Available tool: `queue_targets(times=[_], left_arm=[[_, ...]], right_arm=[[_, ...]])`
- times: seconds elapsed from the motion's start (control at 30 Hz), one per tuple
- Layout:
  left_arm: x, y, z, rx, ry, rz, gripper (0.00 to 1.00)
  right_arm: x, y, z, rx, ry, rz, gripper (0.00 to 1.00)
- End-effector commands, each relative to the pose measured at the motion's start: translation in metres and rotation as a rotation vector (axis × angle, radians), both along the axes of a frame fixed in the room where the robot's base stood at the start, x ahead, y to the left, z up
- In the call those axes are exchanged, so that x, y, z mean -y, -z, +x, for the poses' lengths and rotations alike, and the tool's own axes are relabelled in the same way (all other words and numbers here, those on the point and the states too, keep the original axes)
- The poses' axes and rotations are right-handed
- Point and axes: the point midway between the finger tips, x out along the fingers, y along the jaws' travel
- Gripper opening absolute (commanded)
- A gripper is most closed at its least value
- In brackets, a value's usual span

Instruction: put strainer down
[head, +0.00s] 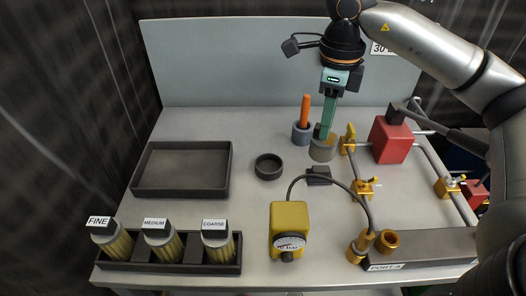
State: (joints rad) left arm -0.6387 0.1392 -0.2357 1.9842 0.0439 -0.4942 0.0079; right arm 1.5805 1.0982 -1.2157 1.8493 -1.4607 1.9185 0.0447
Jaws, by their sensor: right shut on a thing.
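My right gripper (334,88) comes down from the top right and points at the table. It is shut on the upper end of a long teal handle (327,118), which I take to be the strainer's. The handle is nearly upright, and its lower end meets a grey cylindrical cup (323,150) on the table. I cannot tell whether it rests on the bottom of the cup, and the working end is hidden. My left gripper is not in view.
An orange-handled tool (305,110) stands in a blue-grey cup (302,134) just left. A red block (391,140) and brass clamps stand right. A dark tray (182,190), small round dish (268,167), yellow gauge (289,222) and labelled jar rack (190,267) are on the table.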

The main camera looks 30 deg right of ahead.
Motion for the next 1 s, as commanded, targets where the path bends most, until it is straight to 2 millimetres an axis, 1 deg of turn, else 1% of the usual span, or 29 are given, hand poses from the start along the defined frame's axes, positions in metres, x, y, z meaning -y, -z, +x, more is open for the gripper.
queue_targets(times=[0.17,0.37,0.4,0.5,0.6,0.87,0.9,1.0], left_arm=[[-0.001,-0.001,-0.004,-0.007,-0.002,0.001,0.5],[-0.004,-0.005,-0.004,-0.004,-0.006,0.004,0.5],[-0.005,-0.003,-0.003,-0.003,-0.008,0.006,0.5],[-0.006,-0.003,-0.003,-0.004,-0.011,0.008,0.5],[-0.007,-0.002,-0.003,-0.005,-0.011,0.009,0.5],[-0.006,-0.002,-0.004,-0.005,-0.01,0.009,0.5],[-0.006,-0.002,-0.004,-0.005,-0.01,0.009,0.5],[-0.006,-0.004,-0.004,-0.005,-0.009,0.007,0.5]], right_arm=[[-0.019,0.016,0.034,-0.002,-0.003,-0.002,0.0],[-0.043,0.038,0.078,-0.001,-0.003,-0.002,0.0],[-0.045,0.05,0.082,-0.004,-0.002,-0.002,0.0],[-0.052,0.067,0.095,-0.002,-0.002,-0.002,0.0],[-0.056,0.08,0.104,-0.001,-0.002,-0.002,0.0],[-0.061,0.094,0.115,0.0,-0.002,-0.001,0.0],[-0.063,0.098,0.118,0.001,-0.002,-0.002,0.0],[-0.062,0.115,0.117,-0.002,-0.002,-0.002,0.0]])
